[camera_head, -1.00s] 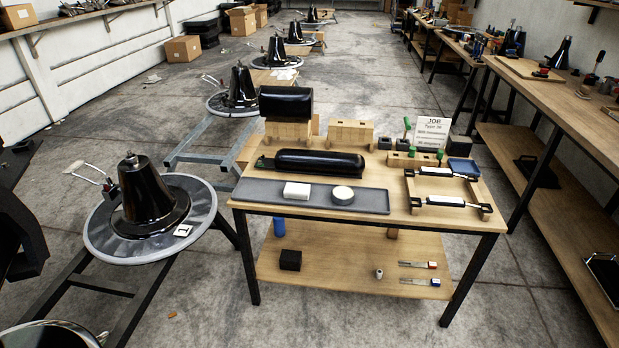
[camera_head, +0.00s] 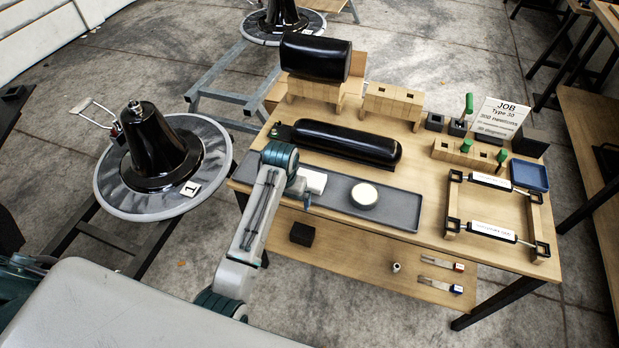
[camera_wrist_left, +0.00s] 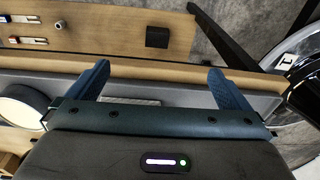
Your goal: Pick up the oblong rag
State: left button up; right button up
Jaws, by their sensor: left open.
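The oblong rag (camera_head: 314,180) is a white folded block at the left part of the grey tray (camera_head: 405,222) on the workbench. My left gripper (camera_head: 300,190) is at its left end, partly hidden by its own wrist in the head view. In the left wrist view the left gripper's two blue fingers (camera_wrist_left: 159,70) are spread apart with nothing held between them. A pale strip of the oblong rag (camera_wrist_left: 130,101) shows behind the gripper body; most of it is hidden there. My right gripper is not in view.
A round white rag (camera_head: 364,195) sits on the tray to the right. A long black cushion (camera_head: 346,143) lies just behind the tray. A lower shelf (camera_head: 345,254) holds small items.

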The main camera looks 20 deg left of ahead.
pick_arm(q)
jog(key=w+r, duration=0.1)
jog(key=r, duration=0.1)
jog(key=w+d+r, duration=0.1)
jog(key=w, duration=0.1)
jog(key=shift+w+d+r, duration=0.2)
jog(key=shift+r, duration=0.15)
jog(key=w+d+r+g, duration=0.1)
jog(key=w+d+r, duration=0.2)
jog(key=w+r, duration=0.25)
send_over(310, 178)
jog(key=f, duration=0.2)
jog(key=f+p, duration=0.1)
jog(key=f, duration=0.2)
jog(key=shift+s+d, duration=0.15)
jog(key=shift+s, duration=0.05)
jog(key=shift+w+f+p, duration=0.15)
jog(key=shift+f+p, duration=0.35)
jog(key=shift+f, duration=2.15)
jog(key=c, duration=0.8)
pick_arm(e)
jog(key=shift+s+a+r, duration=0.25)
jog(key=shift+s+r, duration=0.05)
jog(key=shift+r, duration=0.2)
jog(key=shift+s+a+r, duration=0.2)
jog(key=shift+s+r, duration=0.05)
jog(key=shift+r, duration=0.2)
